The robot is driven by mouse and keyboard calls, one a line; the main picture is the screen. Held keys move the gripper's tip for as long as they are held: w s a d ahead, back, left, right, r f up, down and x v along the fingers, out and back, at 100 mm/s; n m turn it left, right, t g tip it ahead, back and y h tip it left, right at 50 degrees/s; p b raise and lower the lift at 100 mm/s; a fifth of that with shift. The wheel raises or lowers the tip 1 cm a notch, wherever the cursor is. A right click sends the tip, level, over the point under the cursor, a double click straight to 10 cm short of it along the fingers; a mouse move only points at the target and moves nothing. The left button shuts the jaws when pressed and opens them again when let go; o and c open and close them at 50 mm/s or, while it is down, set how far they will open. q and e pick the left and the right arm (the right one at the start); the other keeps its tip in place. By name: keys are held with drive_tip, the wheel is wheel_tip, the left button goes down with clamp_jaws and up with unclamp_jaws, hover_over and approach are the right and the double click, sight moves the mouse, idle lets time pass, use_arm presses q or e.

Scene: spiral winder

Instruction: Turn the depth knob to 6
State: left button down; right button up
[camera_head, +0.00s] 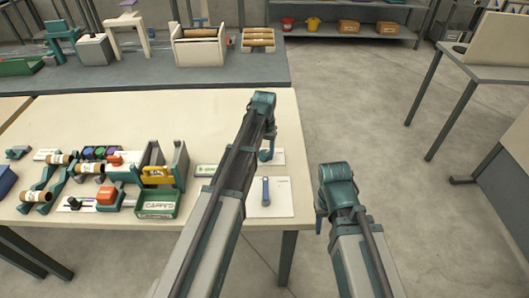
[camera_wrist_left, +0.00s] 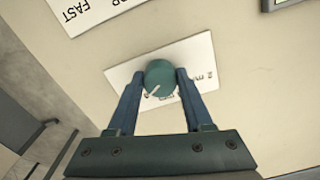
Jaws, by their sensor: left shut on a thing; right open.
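The depth knob is a round teal knob (camera_wrist_left: 160,77) with a white pointer line, on a white label plate (camera_wrist_left: 122,75) in the left wrist view. The pointer runs toward the lower left of that picture. A "2 m" marking shows at the plate's right; other markings are partly covered, and I cannot read which number the pointer faces. My left gripper (camera_wrist_left: 160,85) has its blue fingers on both sides of the knob, shut on it. My right gripper (camera_head: 320,208) is open beyond the table's right edge.
A second white plate (camera_head: 283,197) with a blue lever (camera_head: 265,192) lies just in front. It shows "FAST" in the left wrist view (camera_wrist_left: 90,12). A green labelled box (camera_head: 158,204) and several winder parts stand left.

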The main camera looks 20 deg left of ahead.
sight(264, 153)
use_arm(q)
drive_tip(key=shift+c, duration=1.5)
unclamp_jaws()
wheel_tip(264, 153, up, 14)
drive_tip(key=p, duration=1.4)
drive_tip(key=shift+f, duration=0.1)
drive_tip(key=s+d+m, duration=0.1)
drive_tip(key=s+d, duration=0.3)
drive_tip(key=s, duration=0.4)
drive_tip(key=s+d+m, duration=0.1)
drive_tip(key=s+d, duration=0.3)
drive_tip(key=s, duration=0.4)
drive_tip(key=s+d+m+y, duration=0.1)
drive_tip(key=s+d, duration=0.4)
drive_tip(key=s, duration=0.3)
drive_tip(key=shift+m, duration=0.4)
